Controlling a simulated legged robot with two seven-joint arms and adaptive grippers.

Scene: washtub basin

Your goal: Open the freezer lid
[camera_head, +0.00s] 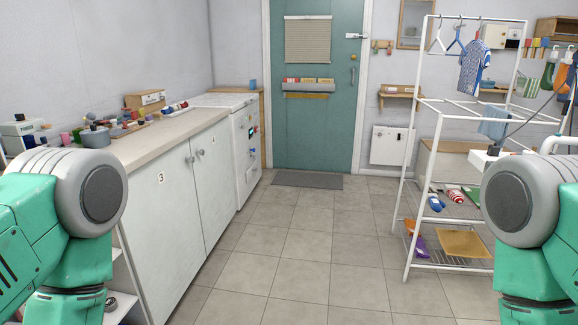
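A white boxy appliance (244,165) with a control panel on its front stands at the far end of the left counter; it looks like the freezer. Its flat white top (222,100) looks like a lid lying down, closed. Its front faces the aisle at a steep angle to me, so details of any handle are too small to tell. Green and grey parts of my arms show at the lower left and lower right edges. Neither gripper is in view. The freezer is well beyond my arms.
A counter (150,141) with white cabinet doors (165,205) runs along the left, crowded with small items. A white drying rack (408,205) stands on the right. The tiled floor (300,245) between is clear up to a grey mat (308,181) before the teal door (318,130).

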